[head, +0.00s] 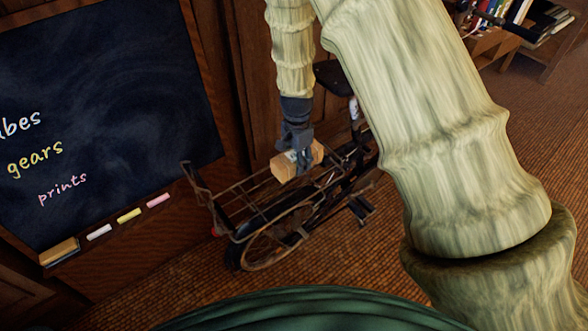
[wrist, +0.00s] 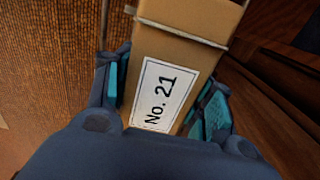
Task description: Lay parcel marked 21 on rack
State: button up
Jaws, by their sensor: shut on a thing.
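The parcel (head: 285,166) is a small tan box in the head view. In the wrist view the parcel (wrist: 185,50) carries a white label reading "No. 21" and a string around it. My gripper (head: 297,160) is shut on the parcel, with teal-padded fingers on both sides of it in the wrist view (wrist: 163,95). The rack (head: 262,193) is a rusty metal frame on a bicycle, below the parcel in the head view. The parcel appears above the rack's right part; I cannot tell whether they touch. My arm hides part of the bicycle.
The bicycle (head: 268,250) stands near the wood-panelled wall. A blackboard (head: 110,100) with an eraser (head: 60,251) and several chalks on its ledge is at the left. Shelves with books (head: 520,12) are at the far right. The brown floor (head: 480,160) looks clear at right.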

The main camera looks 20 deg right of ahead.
jog(key=shift+f, duration=2.2)
jog(key=shift+f, duration=0.15)
jog(key=o, duration=1.3)
jog(key=shift+o, duration=0.2)
notch_tip(320, 180, up, 12)
jog(key=shift+r, duration=0.15)
